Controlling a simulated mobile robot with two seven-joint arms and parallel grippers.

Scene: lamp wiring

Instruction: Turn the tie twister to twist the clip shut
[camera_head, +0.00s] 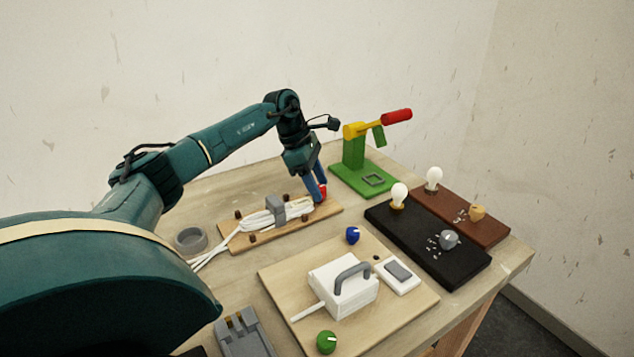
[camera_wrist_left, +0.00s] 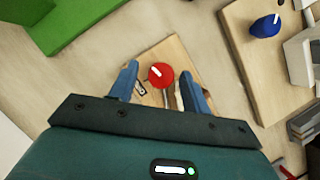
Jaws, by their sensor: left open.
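The red knob (camera_head: 323,191), which looks like the tie twister, sits at the right end of a wooden board (camera_head: 233,240). A white cable bundle (camera_head: 262,219) lies on that board among short brown pegs, with a grey block-like clip (camera_head: 275,207) across it. My left gripper (camera_head: 318,193) points down at the knob with its blue fingers open. In the left wrist view the red knob (camera_wrist_left: 160,76), with a white mark on top, lies between the two fingers (camera_wrist_left: 158,80), with gaps visible on both sides. My right gripper is out of view.
A green stand (camera_head: 355,153) with a red-handled lever is behind the board. Boards with bulbs (camera_head: 399,194) and knobs stand right. A wooden panel with a white handled box (camera_head: 342,290), blue knob (camera_head: 352,235) and green knob (camera_head: 327,342) is in front. A grey tape roll (camera_head: 190,240) lies left.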

